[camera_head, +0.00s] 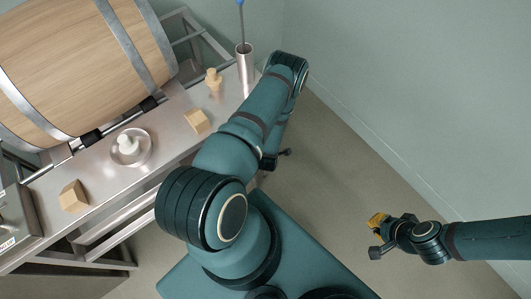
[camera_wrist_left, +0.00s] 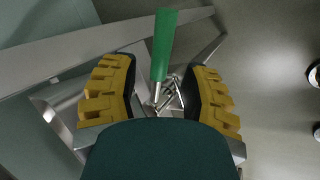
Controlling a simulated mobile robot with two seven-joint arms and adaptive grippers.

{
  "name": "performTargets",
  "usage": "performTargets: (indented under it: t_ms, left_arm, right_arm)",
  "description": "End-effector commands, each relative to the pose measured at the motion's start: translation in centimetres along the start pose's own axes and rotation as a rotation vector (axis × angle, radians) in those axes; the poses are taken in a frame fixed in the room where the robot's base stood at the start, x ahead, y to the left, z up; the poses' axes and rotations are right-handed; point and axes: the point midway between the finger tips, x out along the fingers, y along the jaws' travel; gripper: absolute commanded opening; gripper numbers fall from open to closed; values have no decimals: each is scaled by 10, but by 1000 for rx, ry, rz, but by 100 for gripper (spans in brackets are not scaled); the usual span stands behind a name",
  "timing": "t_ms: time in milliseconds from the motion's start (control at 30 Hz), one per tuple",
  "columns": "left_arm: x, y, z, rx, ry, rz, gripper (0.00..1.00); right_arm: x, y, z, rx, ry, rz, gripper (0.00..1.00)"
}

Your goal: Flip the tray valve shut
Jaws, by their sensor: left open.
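The valve's green handle (camera_wrist_left: 164,45) shows in the left wrist view, standing upright in the picture, with small metal linkage parts (camera_wrist_left: 168,95) at its lower end. My left gripper (camera_wrist_left: 166,95) is open, with one yellow finger pad on each side of the handle's lower end. I see space between the handle and both pads; the depth is hard to judge. In the head view my left arm hides the valve, and the left gripper is not clearly visible. My right gripper (camera_head: 377,221) is over the floor at the right, away from the bench; its finger gap is unclear.
A steel bench (camera_head: 165,148) bears wooden blocks (camera_head: 197,121), a wooden peg (camera_head: 213,80), a round dish (camera_head: 143,158) with a white piece, and a steel cup (camera_head: 245,58). A barrel (camera_head: 75,62) lies behind. Floor (camera_head: 345,170) at right is clear.

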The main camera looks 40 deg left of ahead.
Motion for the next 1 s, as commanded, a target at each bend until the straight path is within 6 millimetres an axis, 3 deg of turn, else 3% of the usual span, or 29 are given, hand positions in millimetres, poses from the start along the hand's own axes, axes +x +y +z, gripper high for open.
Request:
performTargets:
  t_ms: [600, 1000]
  left_arm:
    - [-72, 49, 0, -2, 0, 1, 46]
    - [-82, 55, 0, 0, -1, 0, 46]
  right_arm:
    - [0, 0, 0, 0, 0, 0, 0]
    - [0, 0, 0, 0, 0, 0, 0]
